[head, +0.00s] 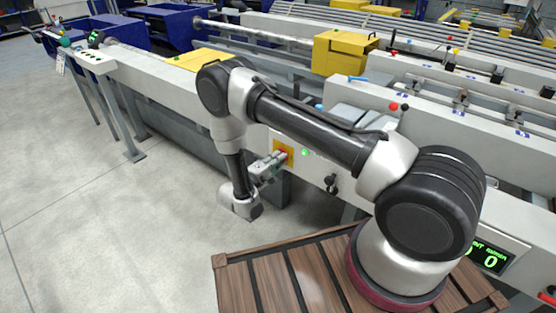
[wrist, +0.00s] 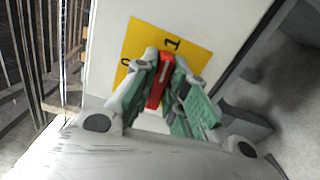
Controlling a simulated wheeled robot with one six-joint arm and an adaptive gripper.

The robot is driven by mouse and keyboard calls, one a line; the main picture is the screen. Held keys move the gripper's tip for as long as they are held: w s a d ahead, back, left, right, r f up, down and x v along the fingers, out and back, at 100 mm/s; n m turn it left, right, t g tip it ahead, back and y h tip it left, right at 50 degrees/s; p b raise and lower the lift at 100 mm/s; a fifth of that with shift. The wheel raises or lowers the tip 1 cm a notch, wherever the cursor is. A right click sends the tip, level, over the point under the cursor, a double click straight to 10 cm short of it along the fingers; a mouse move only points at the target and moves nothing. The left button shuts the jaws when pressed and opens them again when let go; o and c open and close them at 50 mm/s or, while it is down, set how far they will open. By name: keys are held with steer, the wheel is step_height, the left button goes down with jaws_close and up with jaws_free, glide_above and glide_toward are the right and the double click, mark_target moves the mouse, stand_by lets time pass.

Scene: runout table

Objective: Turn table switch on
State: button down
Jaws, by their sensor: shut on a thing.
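The table switch has a yellow plate (head: 290,157) on the white side of the runout table. In the wrist view its yellow plate (wrist: 196,58) carries a 0 on the left and a 1 at the upper right. Its red handle (wrist: 158,84) lies between my fingers, its upper end near the 1. My gripper (head: 275,160) is at the switch, and in the wrist view my gripper (wrist: 160,70) is shut on the red handle. The fingers hide part of the plate and handle.
A wooden platform (head: 275,280) is beneath my arm. The grey floor (head: 100,210) at left is clear.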

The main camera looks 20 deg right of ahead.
steer(key=shift+f+m, duration=0.1)
steer(key=shift+m, duration=0.6)
steer(key=c, duration=1.4)
jaws_free()
steer(key=shift+c, duration=0.2)
steer(key=shift+a, duration=0.1)
steer(key=v, duration=1.2)
